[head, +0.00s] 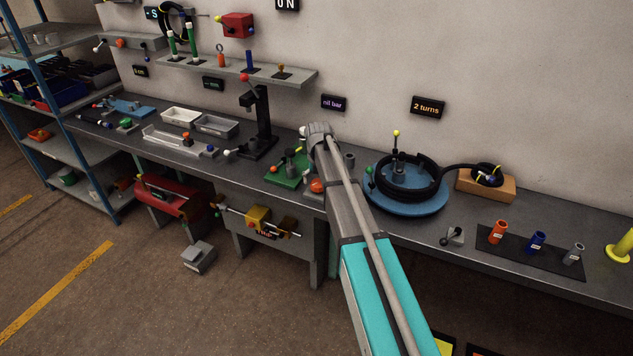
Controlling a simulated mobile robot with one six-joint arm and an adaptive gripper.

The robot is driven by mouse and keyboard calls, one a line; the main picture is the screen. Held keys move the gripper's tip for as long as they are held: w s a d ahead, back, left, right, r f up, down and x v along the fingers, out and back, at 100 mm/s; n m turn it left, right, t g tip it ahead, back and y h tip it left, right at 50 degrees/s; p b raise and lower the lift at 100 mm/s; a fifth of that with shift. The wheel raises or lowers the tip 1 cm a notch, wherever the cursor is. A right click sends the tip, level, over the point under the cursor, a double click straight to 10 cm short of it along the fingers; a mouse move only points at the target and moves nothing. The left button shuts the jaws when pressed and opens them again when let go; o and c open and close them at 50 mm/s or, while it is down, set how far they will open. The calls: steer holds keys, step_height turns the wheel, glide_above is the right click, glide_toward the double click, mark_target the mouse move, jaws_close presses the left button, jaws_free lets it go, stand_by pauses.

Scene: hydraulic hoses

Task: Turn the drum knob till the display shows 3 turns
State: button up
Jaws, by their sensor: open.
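The drum is a blue round disc (433,206) on the bench, right of centre, with a black hose (432,190) coiled on it. A green knob (368,170) stands at the disc's left edge. A yellow ball (396,133) tops a thin post at the drum's middle. The display (427,106) on the wall above reads "2 turns". My arm reaches up from the bottom, left of the drum, and its visible end is over the bench. My gripper's fingers do not show; the arm appears to hide them.
The hose runs right to an orange-brown block (484,185). A dark mat (525,252) with orange, blue and grey cups lies to the right. A green plate (285,170) and a black stand (263,120) are to the left. A "nil bar" display (334,102) hangs nearby.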

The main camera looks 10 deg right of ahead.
mark_target(318, 183)
steer(key=r+m+p, duration=0.1)
steer(key=m, duration=0.2)
steer(key=shift+r+p, duration=0.4)
steer(key=r+m+p, duration=0.1)
steer(key=m, duration=0.3)
steer(key=shift+r+p, duration=0.35)
steer(key=shift+r, duration=0.05)
steer(key=r+m+p, duration=0.1)
steer(key=m, duration=0.3)
steer(key=shift+r+p, duration=0.35)
steer(key=r+m+p, duration=0.1)
steer(key=m, duration=0.3)
steer(key=shift+r+p, duration=0.35)
steer(key=shift+p, duration=0.05)
steer(key=r+m+p, duration=0.1)
steer(key=m, duration=0.3)
steer(key=shift+r+p, duration=0.35)
step_height(318, 183, up, 5)
steer(key=m+p, duration=0.4)
steer(key=m, duration=0.8)
steer(key=shift+f+p, duration=0.1)
steer(key=shift+p, duration=0.3)
steer(key=shift+f, duration=0.2)
